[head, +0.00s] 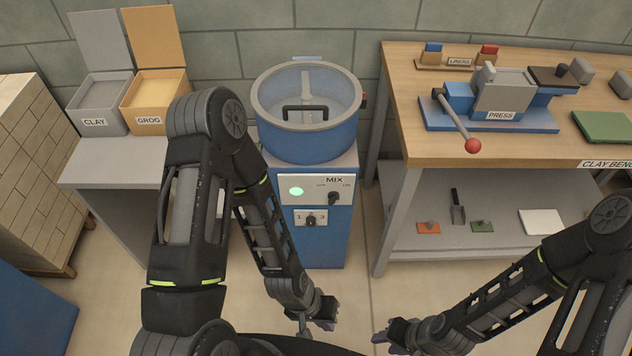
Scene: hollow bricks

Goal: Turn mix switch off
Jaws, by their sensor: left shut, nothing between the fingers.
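The mix switch (334,198) is a small black knob on the white MIX panel (314,205) of the blue mixer cabinet (318,248). Small labels stand above it; its exact pointing direction is hard to tell. A green lamp (296,191) at the panel's left looks lit. My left gripper (303,330) is shut and empty, low in front of the cabinet, below and apart from the switch. My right gripper (381,337) is low to the right of it, also apart from the switch; its finger opening is unclear.
A second knob (311,220) marked 1 and 3 sits below the switch. The mixer drum (309,130) has a clear lid with a black handle. CLAY and GROG bins (158,120) stand left; the clay bench (425,125) with the press stands right. Floor between is clear.

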